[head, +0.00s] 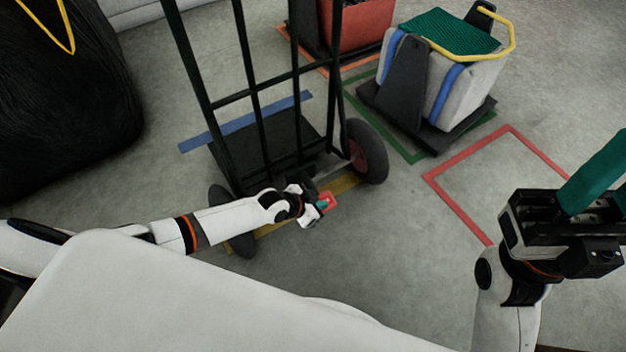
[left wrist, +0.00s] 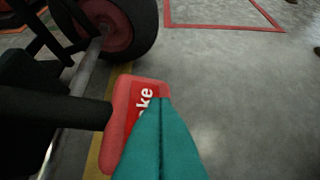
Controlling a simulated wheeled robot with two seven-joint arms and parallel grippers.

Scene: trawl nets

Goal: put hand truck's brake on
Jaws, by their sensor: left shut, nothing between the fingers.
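The hand truck (head: 262,120) stands upright with its dark frame and two wheels. Its red brake pedal (left wrist: 137,105), with white letters "ke" showing, is at the end of a dark bar in the left wrist view. The red pedal also shows in the head view (head: 328,199). My left gripper (head: 321,206) is shut and empty. Its teal fingertips (left wrist: 160,102) overlap the pedal and hide part of its lettering; I cannot tell whether they touch it. My right gripper (head: 595,178) is at the right edge, away from the truck, its fingertips partly cut off.
A grey bundle with green netting (head: 460,60) sits on a dark base behind the truck's right wheel (head: 367,152). A red bin (head: 362,25) stands at the back. A black sack (head: 60,100) is at the left. The red floor square (head: 470,215) encloses bare floor.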

